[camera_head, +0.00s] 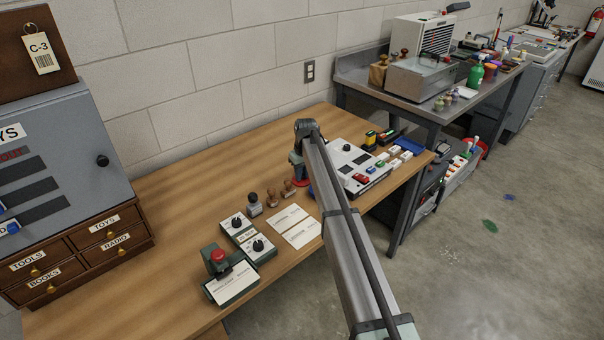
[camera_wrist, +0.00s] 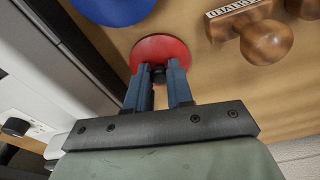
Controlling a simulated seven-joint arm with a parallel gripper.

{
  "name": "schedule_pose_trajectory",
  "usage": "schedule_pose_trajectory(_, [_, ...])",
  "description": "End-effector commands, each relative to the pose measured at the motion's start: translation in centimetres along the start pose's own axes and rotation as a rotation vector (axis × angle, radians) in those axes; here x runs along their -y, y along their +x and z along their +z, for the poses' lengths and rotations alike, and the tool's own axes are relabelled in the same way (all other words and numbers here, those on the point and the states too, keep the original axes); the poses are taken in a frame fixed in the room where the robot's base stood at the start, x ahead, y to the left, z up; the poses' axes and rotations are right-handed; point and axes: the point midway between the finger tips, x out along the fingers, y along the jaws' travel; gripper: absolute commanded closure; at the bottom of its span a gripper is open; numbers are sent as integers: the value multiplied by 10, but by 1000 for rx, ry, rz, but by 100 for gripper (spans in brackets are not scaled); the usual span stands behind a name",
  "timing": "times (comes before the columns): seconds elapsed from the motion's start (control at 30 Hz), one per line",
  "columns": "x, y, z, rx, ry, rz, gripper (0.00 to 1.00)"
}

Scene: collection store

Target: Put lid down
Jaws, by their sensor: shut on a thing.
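My gripper (camera_wrist: 158,88) points down, its two blue fingers closed on the dark knob (camera_wrist: 158,73) of a round red lid (camera_wrist: 155,49). The red lid also shows in the head view (camera_head: 301,182), low beneath my gripper, beside the wooden stamps and left of the white panel box. I cannot tell whether it touches the table or hangs just above it. A blue round thing (camera_wrist: 116,8) lies close to the lid at the top of the wrist view. My arm hides part of the table's right half in the head view.
A wooden stamp (camera_wrist: 262,40) is close to the lid. A white panel box (camera_head: 351,168) stands on the other side. Cards (camera_head: 300,233), dial boxes (camera_head: 238,224) and a green stamping device (camera_head: 230,277) lie nearer the front. The table's (camera_head: 170,210) left middle is bare.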

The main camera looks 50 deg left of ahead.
Motion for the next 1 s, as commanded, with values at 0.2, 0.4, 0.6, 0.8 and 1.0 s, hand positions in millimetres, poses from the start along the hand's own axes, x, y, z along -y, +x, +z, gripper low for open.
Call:
schedule_pose_trajectory(0.2, [0, 3, 0, 1, 0, 0, 78])
schedule_pose_trajectory(0.4, [0, 3, 0, 0, 0, 0, 59])
schedule_pose_trajectory(0.6, [0, 3, 0, 0, 0, 0, 53])
schedule_pose_trajectory(0.8, [0, -2, 0, 0, 0, 0, 53])
schedule_pose_trajectory(1.0, [0, -29, 0, -1, 0, 0, 53])
